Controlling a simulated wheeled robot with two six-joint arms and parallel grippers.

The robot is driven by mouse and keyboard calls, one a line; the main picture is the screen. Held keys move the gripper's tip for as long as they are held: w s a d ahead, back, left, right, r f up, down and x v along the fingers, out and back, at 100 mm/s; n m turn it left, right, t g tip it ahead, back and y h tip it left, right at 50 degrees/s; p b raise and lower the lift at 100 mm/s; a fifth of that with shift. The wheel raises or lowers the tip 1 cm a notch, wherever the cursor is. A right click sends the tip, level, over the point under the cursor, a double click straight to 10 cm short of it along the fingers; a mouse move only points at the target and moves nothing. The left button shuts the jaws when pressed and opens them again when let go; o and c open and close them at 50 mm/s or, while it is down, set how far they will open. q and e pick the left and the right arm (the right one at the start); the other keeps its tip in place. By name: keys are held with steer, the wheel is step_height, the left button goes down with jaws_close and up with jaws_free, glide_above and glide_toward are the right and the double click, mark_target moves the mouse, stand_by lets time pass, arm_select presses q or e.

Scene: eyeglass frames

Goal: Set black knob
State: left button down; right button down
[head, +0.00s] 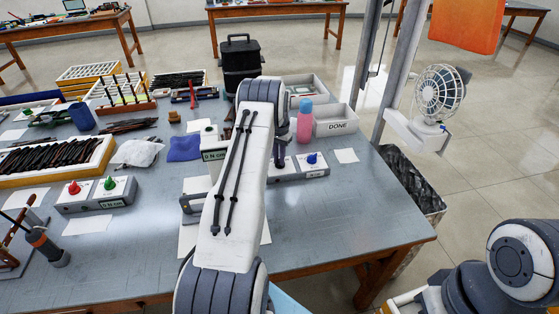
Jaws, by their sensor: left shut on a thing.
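A white control box (315,172) with a blue knob stands on the table, right of my left arm. The left half of this box is partly covered by the arm. My left gripper (281,152) is mostly hidden behind my own arm link; a dark part shows beside the link, low over the box's left half. It is shut on the black knob, as far as I can tell; the knob itself is covered. My right gripper is out of view.
A box with red and green knobs (96,195) stands at the left. A pink bottle (304,122) and a white DONE bin (336,122) stand behind the blue-knob box. A tray of dark frames (100,170) lies at the left. The table's front right is clear.

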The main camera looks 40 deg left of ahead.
arm_select(q)
steer(key=shift+a+m, duration=0.1)
steer(key=shift+m, duration=0.8)
steer(key=c, duration=0.9)
jaws_free()
steer(key=shift+o, duration=0.2)
steer(key=shift+r, duration=0.15)
step_height(320, 180, up, 10)
steer(key=b, duration=0.1)
steer(key=shift+r+b, duration=0.15)
steer(key=shift+b, duration=0.25)
